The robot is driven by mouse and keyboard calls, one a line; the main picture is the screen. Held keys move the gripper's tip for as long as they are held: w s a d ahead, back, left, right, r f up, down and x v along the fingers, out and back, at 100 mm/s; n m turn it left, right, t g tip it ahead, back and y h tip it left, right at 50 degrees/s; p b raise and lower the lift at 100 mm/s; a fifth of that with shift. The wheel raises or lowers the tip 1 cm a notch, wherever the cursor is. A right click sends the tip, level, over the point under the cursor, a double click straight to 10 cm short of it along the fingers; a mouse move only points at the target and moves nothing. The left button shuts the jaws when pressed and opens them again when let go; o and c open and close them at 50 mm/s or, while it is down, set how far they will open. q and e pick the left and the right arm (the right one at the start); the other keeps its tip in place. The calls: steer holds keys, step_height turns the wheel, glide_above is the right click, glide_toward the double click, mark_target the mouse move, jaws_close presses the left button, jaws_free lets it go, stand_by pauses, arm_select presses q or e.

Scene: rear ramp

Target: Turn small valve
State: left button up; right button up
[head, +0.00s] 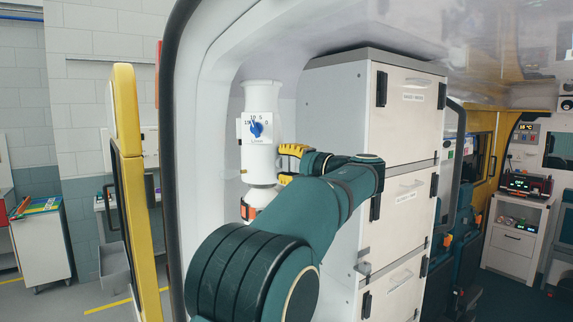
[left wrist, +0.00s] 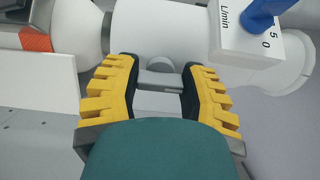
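The small valve is a blue knob (head: 256,128) on a white dial plate (head: 246,138) marked with numbers, on the front of a white upright cylinder (head: 262,160). In the left wrist view the blue knob (left wrist: 262,12) is at the top right, partly cut off by the frame edge. My left gripper (head: 283,164) has yellow fingers spread apart, to the right of and below the knob, not touching it. My right gripper is not in view.
A tall white cabinet (head: 395,115) with drawers stands just right of the valve. The vehicle's door frame (head: 172,120) and a yellow door (head: 133,150) are on the left. An orange-red part (head: 248,211) is low on the cylinder.

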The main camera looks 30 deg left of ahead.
arm_select(q)
steer(key=o, duration=0.4)
steer(key=d, duration=0.4)
steer(key=s+d, duration=0.1)
steer(key=d, duration=0.7)
steer(key=shift+s, duration=0.25)
